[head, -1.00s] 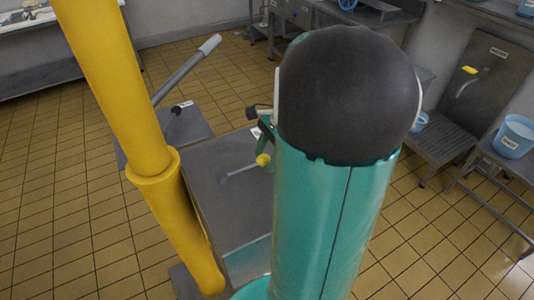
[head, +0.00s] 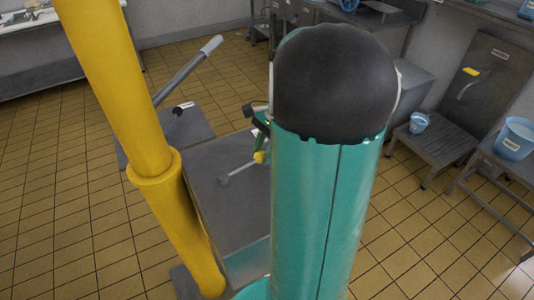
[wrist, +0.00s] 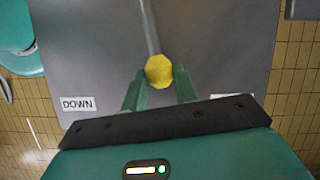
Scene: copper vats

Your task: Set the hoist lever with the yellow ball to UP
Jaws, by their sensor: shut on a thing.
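The yellow ball (wrist: 159,71) sits on the end of the grey hoist lever (wrist: 150,25). In the wrist view the green fingers of my gripper (wrist: 160,76) are shut on the ball, one on each side. The lever points about midway between the DOWN label (wrist: 78,104) on the left and a second label (wrist: 228,97) on the right, mostly hidden by my gripper. In the head view the lever (head: 238,172) slants up over the grey panel (head: 222,210), and the ball (head: 260,157) is partly hidden by my gripper and arm.
A yellow post (head: 125,90) stands left of the panel. A larger grey handle (head: 187,70) rises from a plate (head: 190,130) behind it. At the right are a lever with a yellow grip (head: 470,72), a step stool and a blue bucket (head: 514,138). Tiled floor is clear between.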

